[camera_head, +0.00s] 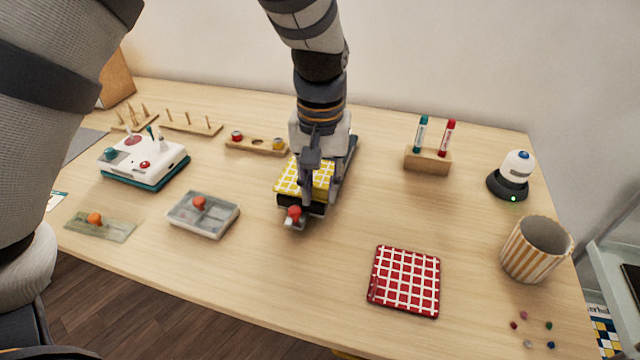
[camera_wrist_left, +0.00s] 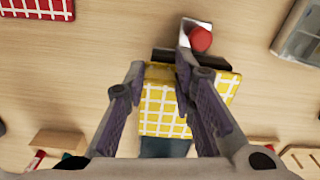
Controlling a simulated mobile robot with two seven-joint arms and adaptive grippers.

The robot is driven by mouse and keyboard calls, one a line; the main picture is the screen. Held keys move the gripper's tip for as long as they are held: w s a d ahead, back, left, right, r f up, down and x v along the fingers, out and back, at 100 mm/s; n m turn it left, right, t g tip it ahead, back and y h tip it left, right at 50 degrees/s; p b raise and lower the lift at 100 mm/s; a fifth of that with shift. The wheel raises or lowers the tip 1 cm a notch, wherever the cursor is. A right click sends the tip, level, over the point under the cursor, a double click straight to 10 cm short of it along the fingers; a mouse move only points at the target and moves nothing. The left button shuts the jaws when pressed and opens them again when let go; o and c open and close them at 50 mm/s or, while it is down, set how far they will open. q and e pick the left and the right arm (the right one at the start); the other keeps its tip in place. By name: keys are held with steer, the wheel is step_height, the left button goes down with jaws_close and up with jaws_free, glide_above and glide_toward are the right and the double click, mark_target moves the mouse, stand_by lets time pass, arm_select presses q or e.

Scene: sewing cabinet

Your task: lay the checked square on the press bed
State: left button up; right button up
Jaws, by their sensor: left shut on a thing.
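A yellow checked square (camera_head: 290,178) lies over the press, a dark block (camera_head: 315,208) with a red knob (camera_head: 294,212) at its front. My left gripper (camera_head: 306,200) points down over the press, shut on the yellow checked square, which also shows between its fingers in the left wrist view (camera_wrist_left: 160,124). The fingers hide part of the square and of the bed, so I cannot tell if it rests flat. A red checked square (camera_head: 405,282) lies flat on the table at the front right, apart from the gripper. My right gripper is not in view.
A grey box with an orange knob (camera_head: 205,220) stands left of the press. A wooden holder with two pens (camera_head: 428,162), a white device (camera_head: 508,190) and a striped cup (camera_head: 535,250) stand on the right. A white sewing device (camera_head: 150,165) sits at left.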

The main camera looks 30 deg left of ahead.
arm_select(q)
steer(key=shift+f, duration=0.15)
stand_by(0.4)
steer(key=o, duration=0.9)
steer(key=shift+o, duration=0.2)
step_height(320, 180, up, 12)
